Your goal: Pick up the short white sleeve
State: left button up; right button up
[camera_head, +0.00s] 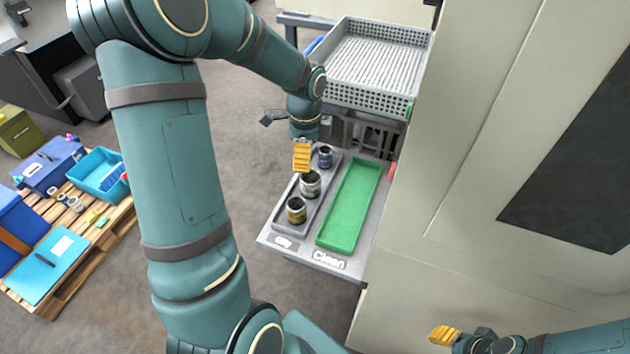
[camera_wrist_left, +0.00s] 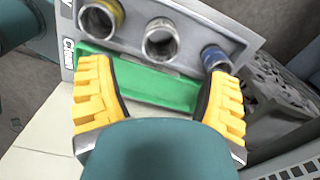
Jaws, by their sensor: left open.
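The white sleeve (camera_head: 311,189) stands upright in the grey tray between a blue-banded sleeve (camera_head: 325,158) and a yellow-banded sleeve (camera_head: 296,214). In the left wrist view the white sleeve (camera_wrist_left: 159,50) lies beyond the fingertips, between their two sides, with its open end facing the camera. My left gripper (camera_head: 302,156) is above the tray, near the blue-banded and white sleeves. In the left wrist view its yellow fingers (camera_wrist_left: 163,75) are wide apart with nothing between them. My right gripper (camera_head: 444,335) is at the lower right, far from the sleeves; its finger gap is unclear.
A green tray (camera_head: 350,205) lies right of the grey tray (camera_head: 322,200), by the "Clean" label. A perforated crate (camera_head: 372,103) stands behind. The large machine cabinet (camera_head: 480,150) closes off the right. A pallet (camera_head: 110,225) with blue boxes is at the left.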

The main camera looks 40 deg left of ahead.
aim_at(311, 176)
pick_arm(q)
notch_tip(311, 176, down, 6)
jog(key=shift+r+b, duration=0.1)
jog(key=shift+b, duration=0.45)
jog(key=shift+w+d+f+b, duration=0.15)
jog(key=shift+f+b, duration=0.15)
jog(key=shift+f, duration=0.6)
jog(key=shift+w+d+f+b, duration=0.1)
jog(key=shift+f+b, duration=0.15)
jog(key=shift+f, duration=0.65)
jog(key=shift+w+d+f+b, duration=0.15)
jog(key=shift+f+b, duration=0.15)
jog(key=shift+f, duration=0.6)
jog(key=shift+a, duration=0.1)
jog(key=shift+c, duration=0.3)
jog(key=shift+r, duration=0.1)
jog(key=c, duration=1.1)
